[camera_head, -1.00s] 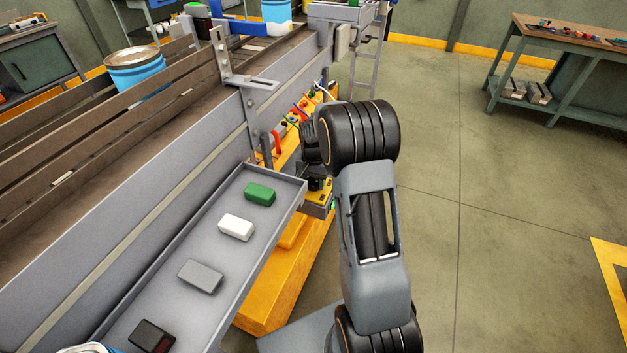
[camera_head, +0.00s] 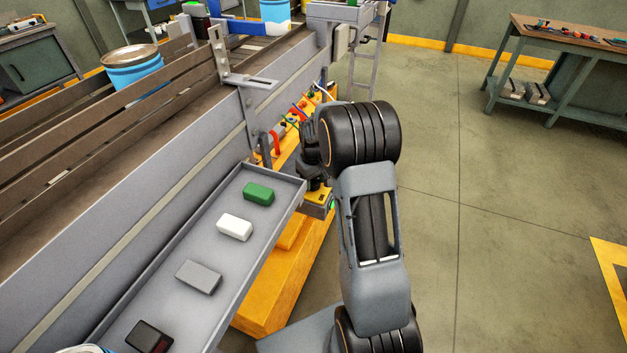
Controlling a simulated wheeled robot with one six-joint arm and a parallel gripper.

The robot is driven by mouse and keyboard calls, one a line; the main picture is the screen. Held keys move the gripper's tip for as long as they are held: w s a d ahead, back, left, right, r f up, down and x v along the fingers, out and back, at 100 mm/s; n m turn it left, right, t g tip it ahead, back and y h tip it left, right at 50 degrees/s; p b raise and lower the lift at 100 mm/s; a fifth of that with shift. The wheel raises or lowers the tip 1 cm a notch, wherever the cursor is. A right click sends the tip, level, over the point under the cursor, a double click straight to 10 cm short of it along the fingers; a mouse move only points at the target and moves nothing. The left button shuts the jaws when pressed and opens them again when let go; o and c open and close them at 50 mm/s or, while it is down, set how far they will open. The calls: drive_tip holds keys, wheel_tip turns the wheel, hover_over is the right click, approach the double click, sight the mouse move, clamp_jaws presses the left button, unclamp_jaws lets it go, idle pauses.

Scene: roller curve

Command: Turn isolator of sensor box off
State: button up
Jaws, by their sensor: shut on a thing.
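A small yellow box with a grey side (camera_head: 318,197) sits low beside the conveyor, just right of the tray's far corner. I take it for the sensor box. A small green spot shows at its right edge. My gripper (camera_head: 314,183) hangs from the black wrist and points down onto this box. Its fingertips are dark and small, and the isolator between them is hidden by the gripper. The gripper is shut on it. Which way the isolator is turned cannot be seen.
A grey tray (camera_head: 170,262) holds green, white, grey and dark blocks. Red handles and coloured cables (camera_head: 297,112) lie behind the wrist along the conveyor (camera_head: 150,165). An orange base (camera_head: 275,290) stands below. Open floor lies to the right, with a workbench (camera_head: 570,60) at the back.

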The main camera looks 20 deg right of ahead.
drive_tip(key=n, duration=0.5)
drive_tip(key=shift+w+d, duration=0.1)
idle(0.7)
drive_tip(key=o, duration=0.9)
wheel_tip(320, 180, up, 14)
drive_tip(key=shift+f, duration=0.1)
idle(0.5)
drive_tip(key=s+a+r+m+t+p, duration=0.1)
drive_tip(key=s+a+m, duration=0.1)
drive_tip(key=s, duration=0.5)
drive_tip(key=s+a+r+m+t+p, duration=0.1)
drive_tip(key=s+a+m, duration=0.1)
drive_tip(key=s+a, duration=0.3)
drive_tip(key=s+a+r+m+t+p, duration=0.1)
drive_tip(key=s+a+r+m, duration=0.1)
drive_tip(key=s, duration=0.8)
drive_tip(key=shift+a+r+m+t, duration=0.1)
drive_tip(key=shift+a+m+t, duration=0.3)
drive_tip(key=shift+a, duration=0.65)
